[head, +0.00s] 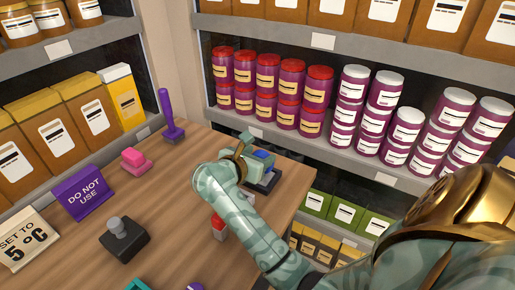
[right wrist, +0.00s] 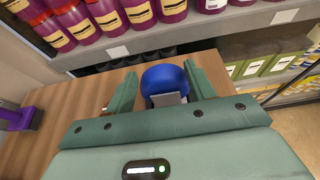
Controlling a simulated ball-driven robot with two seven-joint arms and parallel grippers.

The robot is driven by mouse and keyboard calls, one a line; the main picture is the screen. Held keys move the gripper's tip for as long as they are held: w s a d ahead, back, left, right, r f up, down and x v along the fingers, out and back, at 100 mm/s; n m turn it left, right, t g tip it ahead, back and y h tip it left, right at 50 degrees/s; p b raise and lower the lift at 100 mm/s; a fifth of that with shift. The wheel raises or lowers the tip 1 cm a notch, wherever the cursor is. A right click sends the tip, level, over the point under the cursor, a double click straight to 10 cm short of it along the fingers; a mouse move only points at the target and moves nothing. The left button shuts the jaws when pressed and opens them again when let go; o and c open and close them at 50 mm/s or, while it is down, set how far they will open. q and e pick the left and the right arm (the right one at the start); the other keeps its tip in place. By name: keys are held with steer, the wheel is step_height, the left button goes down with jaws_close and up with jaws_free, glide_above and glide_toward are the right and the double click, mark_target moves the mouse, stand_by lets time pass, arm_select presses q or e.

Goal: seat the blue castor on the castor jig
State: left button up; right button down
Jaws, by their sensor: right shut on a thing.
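My right gripper (head: 254,158) is at the far right corner of the wooden table. It is shut on the blue castor (head: 264,155), mostly hidden by the gripper in the head view. In the right wrist view the castor's round blue top (right wrist: 164,78) shows between the two fingers (right wrist: 163,88), with a grey piece in front of it. A dark grey base (head: 268,180), seemingly the castor jig, lies under and beside the gripper. I cannot tell whether the castor touches it. My left gripper is not in view.
On the table stand a dark block with a grey knob (head: 122,236), a pink block (head: 135,159), a purple upright tool (head: 171,122) and a purple "DO NOT USE" sign (head: 84,193). A red-and-white item (head: 218,224) is beside my right arm. Stocked shelves (head: 300,130) rise behind the table.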

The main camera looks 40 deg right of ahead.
stand_by(0.3)
steer(key=shift+c, duration=2.2)
jaws_free()
steer(key=shift+f, duration=0.1)
step_height(320, 180, up, 9)
steer(key=p, duration=0.6)
